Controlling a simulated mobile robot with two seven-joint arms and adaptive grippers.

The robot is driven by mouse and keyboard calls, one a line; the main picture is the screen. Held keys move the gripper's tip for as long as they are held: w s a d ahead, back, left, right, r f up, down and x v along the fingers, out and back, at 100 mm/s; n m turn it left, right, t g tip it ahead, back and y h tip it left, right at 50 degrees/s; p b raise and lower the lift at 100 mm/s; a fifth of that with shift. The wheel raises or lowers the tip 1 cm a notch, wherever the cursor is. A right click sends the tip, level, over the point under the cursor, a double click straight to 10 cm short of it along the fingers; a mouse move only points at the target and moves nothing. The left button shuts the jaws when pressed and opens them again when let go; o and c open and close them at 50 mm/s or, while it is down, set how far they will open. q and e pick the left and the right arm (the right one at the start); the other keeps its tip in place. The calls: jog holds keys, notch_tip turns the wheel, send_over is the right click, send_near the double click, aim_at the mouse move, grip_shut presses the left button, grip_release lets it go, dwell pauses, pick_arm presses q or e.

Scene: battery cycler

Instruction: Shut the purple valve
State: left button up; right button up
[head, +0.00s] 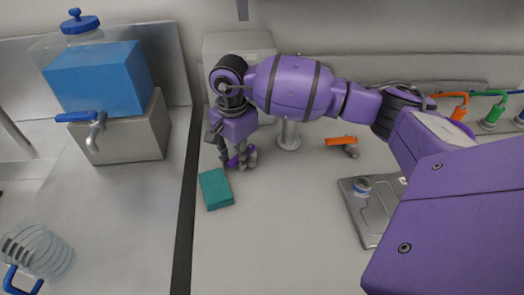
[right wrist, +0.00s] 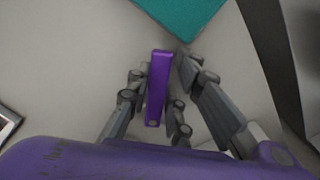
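The purple valve shows its handle (right wrist: 158,88) as a straight purple bar in the right wrist view. In the head view a small part of the purple handle (head: 234,161) shows low beside the fingers, and the rest is hidden by my gripper. My right gripper (head: 235,162) points down at the counter in front of the back wall. In the right wrist view its fingers (right wrist: 163,82) stand apart, one on each side of the handle, with narrow gaps visible. The valve's body is hidden. My left gripper is not in view.
A teal block (head: 216,189) lies close in front of the gripper. An orange-handled valve (head: 341,142) stands to the right, near a metal tray (head: 366,227). A blue-filled dispenser (head: 100,78) and a clear pitcher (head: 45,250) are at left. The front middle counter is clear.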

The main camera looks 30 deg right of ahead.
jog(key=m, duration=0.1)
jog(key=w+m, duration=0.1)
jog(key=shift+w+m, duration=0.25)
jog(key=shift+m, duration=0.15)
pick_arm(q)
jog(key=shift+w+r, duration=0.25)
pick_arm(e)
jog(key=shift+w+r+m+p, duration=0.2)
jog(key=shift+w+m+p, duration=0.2)
jog(key=shift+m, duration=0.6)
jog(key=w+m, duration=0.1)
jog(key=m, duration=0.1)
jog(key=shift+w+d+m, duration=0.15)
jog(key=shift+m, duration=0.25)
jog(key=shift+w+d+f+m, duration=0.1)
jog(key=shift+w+m, duration=0.05)
jog(key=shift+m, duration=0.25)
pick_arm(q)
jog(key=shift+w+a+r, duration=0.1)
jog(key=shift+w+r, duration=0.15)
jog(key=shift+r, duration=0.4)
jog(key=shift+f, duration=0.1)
pick_arm(e)
jog(key=shift+d, duration=0.15)
